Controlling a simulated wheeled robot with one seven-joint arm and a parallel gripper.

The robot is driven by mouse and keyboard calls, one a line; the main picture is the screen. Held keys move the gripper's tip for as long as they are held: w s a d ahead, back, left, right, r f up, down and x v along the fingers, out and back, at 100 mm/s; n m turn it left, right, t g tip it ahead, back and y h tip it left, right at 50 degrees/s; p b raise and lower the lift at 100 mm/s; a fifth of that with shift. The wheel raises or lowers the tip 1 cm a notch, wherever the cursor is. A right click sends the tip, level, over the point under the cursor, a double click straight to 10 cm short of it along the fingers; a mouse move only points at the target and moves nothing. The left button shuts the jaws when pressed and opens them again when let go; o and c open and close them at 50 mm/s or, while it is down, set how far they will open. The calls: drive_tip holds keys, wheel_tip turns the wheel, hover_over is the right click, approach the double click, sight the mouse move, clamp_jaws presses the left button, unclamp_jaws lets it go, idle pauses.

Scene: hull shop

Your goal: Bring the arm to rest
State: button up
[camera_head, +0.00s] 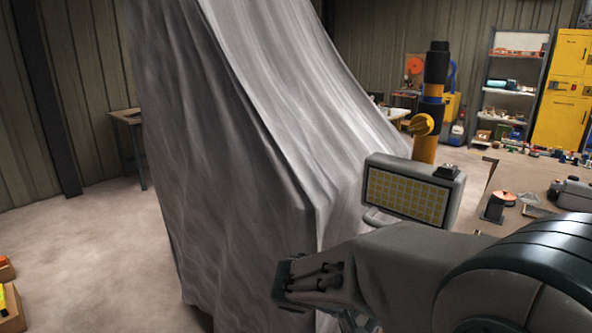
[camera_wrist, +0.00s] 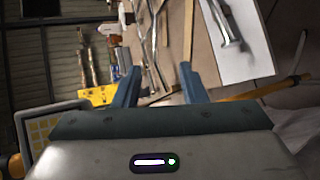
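My arm reaches in from the lower right of the head view. Its grey and dark green links pass in front of a large grey draped sheet (camera_head: 240,130). My gripper (camera_wrist: 160,68) shows in the wrist view with its two blue fingers spread apart. No object is seen held between them. Behind the fingers are a brown surface and long metal pieces, seen tilted. I cannot make out the fingers in the head view.
A workbench (camera_head: 515,175) with tools is at the right. A yellow cabinet (camera_head: 566,85) and a shelf (camera_head: 513,80) stand farther back.

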drive_tip(key=s+f+m+g+y, duration=0.1)
drive_tip(key=s+f+g+y, duration=0.1)
drive_tip(key=s+f+y, duration=0.4)
drive_tip(key=shift+s+a+r+m+t+y, duration=0.25)
drive_tip(key=shift+a+t+y, duration=0.5)
drive_tip(key=shift+y, duration=0.45)
drive_tip(key=shift+s+a+r+m+t+y, duration=0.15)
drive_tip(key=shift+a+r+m+t+y, duration=0.35)
drive_tip(key=shift+a+y, duration=0.6)
drive_tip(key=shift+s+a+r+m+t+y, duration=0.1)
drive_tip(key=shift+s+a+r+t+y, duration=0.1)
drive_tip(key=shift+a+t+y, duration=0.85)
drive_tip(key=shift+d+f+g+y, duration=0.1)
drive_tip(key=shift+d+g+y, duration=0.15)
drive_tip(key=shift+d+g, duration=0.05)
drive_tip(key=shift+c, duration=0.2)
